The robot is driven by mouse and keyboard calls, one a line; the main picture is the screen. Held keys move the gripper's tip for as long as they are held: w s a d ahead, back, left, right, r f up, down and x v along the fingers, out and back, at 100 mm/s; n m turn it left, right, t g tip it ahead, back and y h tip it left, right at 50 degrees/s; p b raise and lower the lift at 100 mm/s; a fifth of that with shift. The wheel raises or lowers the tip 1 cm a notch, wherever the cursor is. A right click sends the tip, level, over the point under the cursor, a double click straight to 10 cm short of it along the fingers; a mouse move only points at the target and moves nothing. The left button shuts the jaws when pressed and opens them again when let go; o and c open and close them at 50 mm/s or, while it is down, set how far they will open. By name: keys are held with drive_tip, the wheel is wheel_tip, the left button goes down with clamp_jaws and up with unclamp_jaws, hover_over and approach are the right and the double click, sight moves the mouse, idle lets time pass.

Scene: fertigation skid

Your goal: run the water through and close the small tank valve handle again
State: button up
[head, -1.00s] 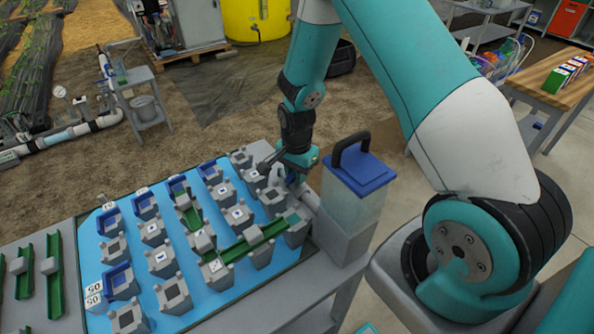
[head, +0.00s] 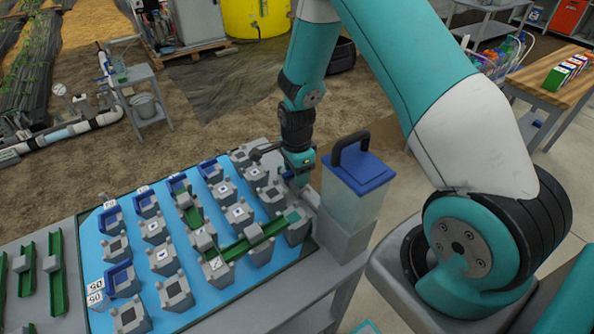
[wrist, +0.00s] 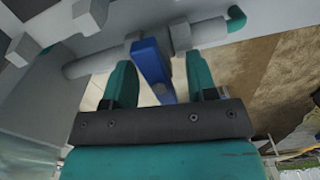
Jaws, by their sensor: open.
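The small blue valve handle (wrist: 152,68) shows in the wrist view, set across a grey pipe (wrist: 205,33) with a teal end. My gripper (wrist: 160,64) is open, with one teal finger on each side of the handle and gaps visible beside it. In the head view my gripper (head: 302,182) is low beside the tank (head: 352,195), a clear box with a blue lid and black grip on a grey base. I cannot make out the water level.
A blue board (head: 200,292) holds several grey blocks left of my gripper. Green channels (head: 242,247) run between some blocks and end close to my gripper. More channels (head: 56,275) lie at the far left.

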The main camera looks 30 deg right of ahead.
wheel_tip(320, 180, up, 10)
drive_tip(key=p, duration=0.8)
drive_tip(key=shift+r, duration=0.1)
